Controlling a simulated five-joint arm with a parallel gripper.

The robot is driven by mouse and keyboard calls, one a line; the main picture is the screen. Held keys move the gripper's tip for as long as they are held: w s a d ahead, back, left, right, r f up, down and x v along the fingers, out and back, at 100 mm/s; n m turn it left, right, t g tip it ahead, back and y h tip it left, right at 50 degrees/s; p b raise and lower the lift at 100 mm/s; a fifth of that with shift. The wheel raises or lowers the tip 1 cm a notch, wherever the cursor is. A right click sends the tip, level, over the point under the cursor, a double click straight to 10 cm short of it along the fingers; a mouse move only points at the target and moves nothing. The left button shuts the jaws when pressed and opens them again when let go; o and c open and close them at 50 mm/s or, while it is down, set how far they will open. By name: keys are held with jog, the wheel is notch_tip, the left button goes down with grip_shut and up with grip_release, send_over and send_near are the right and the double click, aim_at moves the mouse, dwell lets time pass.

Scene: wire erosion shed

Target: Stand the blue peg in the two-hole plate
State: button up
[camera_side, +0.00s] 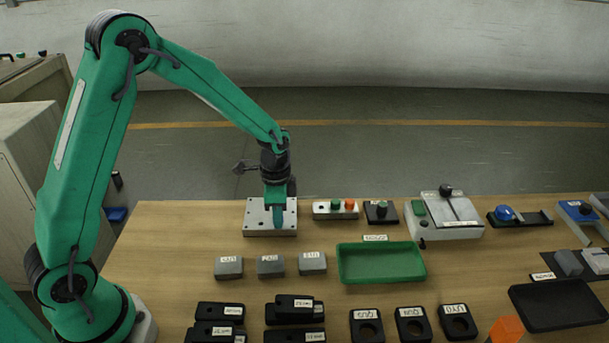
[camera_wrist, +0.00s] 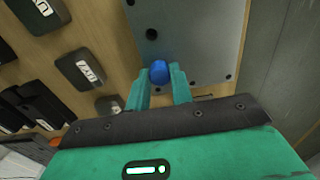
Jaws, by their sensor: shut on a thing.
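The two-hole plate (camera_side: 256,228) is a light grey metal block on the wooden bench, below my arm in the side view. In the wrist view the plate (camera_wrist: 205,30) fills the upper middle, with one large dark hole (camera_wrist: 152,34) open and small dark spots near its edges. My gripper (camera_wrist: 161,78) is shut on the blue peg (camera_wrist: 160,71), whose rounded end shows between the green fingertips. In the side view my gripper (camera_side: 277,216) points down at the plate, and the peg is hidden. I cannot tell whether the peg's lower end is in a hole.
Right of the plate stand a box with green and orange buttons (camera_side: 335,209) and a black block with a knob (camera_side: 381,212). A green tray (camera_side: 380,264) and several grey labelled blocks (camera_side: 270,266) lie nearer. Bare bench lies left of the plate.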

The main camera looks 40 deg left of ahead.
jog(key=shift+f, duration=0.1)
jog(key=o, duration=1)
jog(key=shift+o, duration=0.2)
jog(key=shift+r, duration=3.5)
jog(key=shift+r, duration=0.1)
